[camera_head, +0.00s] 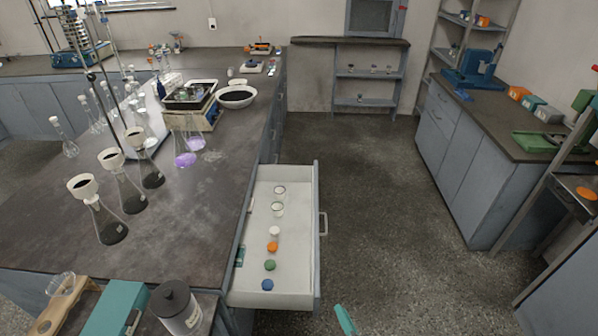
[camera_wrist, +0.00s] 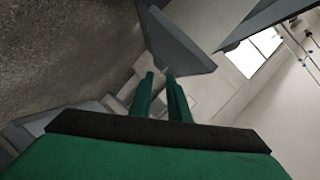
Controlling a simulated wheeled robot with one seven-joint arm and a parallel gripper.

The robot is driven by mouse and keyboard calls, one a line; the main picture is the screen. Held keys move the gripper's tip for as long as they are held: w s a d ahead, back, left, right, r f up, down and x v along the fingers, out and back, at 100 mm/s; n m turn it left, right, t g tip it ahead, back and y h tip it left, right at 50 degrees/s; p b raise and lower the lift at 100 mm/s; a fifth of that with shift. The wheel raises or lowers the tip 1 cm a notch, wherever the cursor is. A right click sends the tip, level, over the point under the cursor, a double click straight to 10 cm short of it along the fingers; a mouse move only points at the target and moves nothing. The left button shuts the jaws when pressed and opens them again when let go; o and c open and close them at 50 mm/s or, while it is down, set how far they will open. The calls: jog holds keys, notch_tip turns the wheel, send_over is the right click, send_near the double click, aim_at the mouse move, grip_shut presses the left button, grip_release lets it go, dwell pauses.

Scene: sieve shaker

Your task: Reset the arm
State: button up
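My gripper (camera_wrist: 160,75) shows in the wrist view as two green fingers reaching up from a dark bar. A gap shows between the fingers, and I see nothing held in it. A grey panel edge lies beyond the fingertips. In the head view only a small green piece, which looks like part of my gripper (camera_head: 345,320), shows at the bottom edge, right of the open drawer (camera_head: 310,240). The rest of my arm is out of the head view.
The open drawer juts from the long bench (camera_head: 190,235) and holds small jars and coloured caps. Conical flasks (camera_head: 110,222) stand on the bench. A dark lidded jar (camera_head: 177,308) is at the lower left. The floor (camera_head: 375,200) between the benches is clear.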

jog(key=s+a+f+n+g+h, duration=0.1)
jog(key=s+a+f+h, duration=0.15)
jog(key=s, duration=0.75)
jog(key=s+a+f+n+g+h, duration=0.15)
jog(key=s+a, duration=0.25)
jog(key=s, duration=0.7)
jog(key=s+a+r+n+t, duration=0.1)
jog(key=s+r, duration=0.3)
jog(key=r, duration=0.4)
jog(key=s+a+r+n+t, duration=0.1)
jog(key=s+a+r, duration=0.3)
jog(key=r, duration=0.5)
jog(key=s+a+r+n+t, duration=0.1)
jog(key=s+a+r+n, duration=0.2)
jog(key=r, duration=0.5)
jog(key=shift+s+r+n, duration=0.15)
jog(key=shift+s+n, duration=0.2)
jog(key=shift+s, duration=0.35)
jog(key=shift+s, duration=0.1)
